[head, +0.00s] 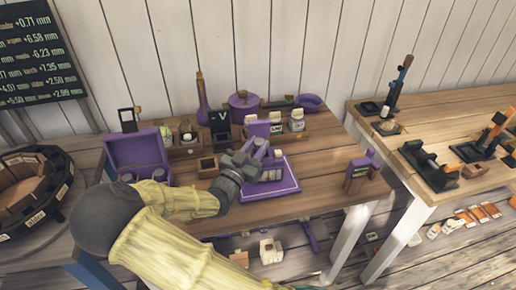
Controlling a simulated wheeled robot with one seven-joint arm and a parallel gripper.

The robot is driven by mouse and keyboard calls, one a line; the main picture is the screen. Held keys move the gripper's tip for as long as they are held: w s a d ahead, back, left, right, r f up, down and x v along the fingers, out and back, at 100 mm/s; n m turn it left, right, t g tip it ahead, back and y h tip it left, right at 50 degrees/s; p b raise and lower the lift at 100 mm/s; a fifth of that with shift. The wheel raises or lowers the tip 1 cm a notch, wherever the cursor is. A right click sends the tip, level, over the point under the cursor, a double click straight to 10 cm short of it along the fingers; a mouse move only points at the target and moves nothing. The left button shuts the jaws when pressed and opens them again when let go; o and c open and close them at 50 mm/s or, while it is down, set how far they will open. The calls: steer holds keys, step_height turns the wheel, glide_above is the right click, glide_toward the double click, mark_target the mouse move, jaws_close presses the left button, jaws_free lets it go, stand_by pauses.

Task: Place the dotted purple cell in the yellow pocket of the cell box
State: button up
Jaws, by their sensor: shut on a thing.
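My gripper (252,160) is dark grey and reaches over the purple-edged tray (292,188) on the wooden table. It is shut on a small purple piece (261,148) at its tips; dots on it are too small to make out. Small grey and purple pieces (271,175) are on the tray just below and right of the gripper. An open purple box (138,150) stands at the table's left; I cannot tell whether this or the tray's contents is the cell box. No yellow pocket can be made out, and my gripper hides part of the tray.
A purple pan (243,103), a dark sign marked V (220,125) and small jars (297,120) stand at the back. A small wooden box (208,166) is left of the gripper. A purple-topped stand (362,172) is at the right; the table between it and the tray is clear.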

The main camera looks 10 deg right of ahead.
steer(key=shift+w+d+r+g+y+p, duration=0.25)
steer(key=shift+w+d+g+y+p, duration=0.1)
steer(key=shift+g+y+p, duration=0.4)
steer(key=shift+f, duration=1.35)
steer(key=shift+f, duration=0.25)
steer(key=o, duration=1.1)
steer(key=shift+c, duration=0.2)
steer(key=b+v, duration=0.2)
steer(key=v, duration=1.5)
steer(key=shift+s+r, duration=0.15)
steer(key=shift+s, duration=0.3)
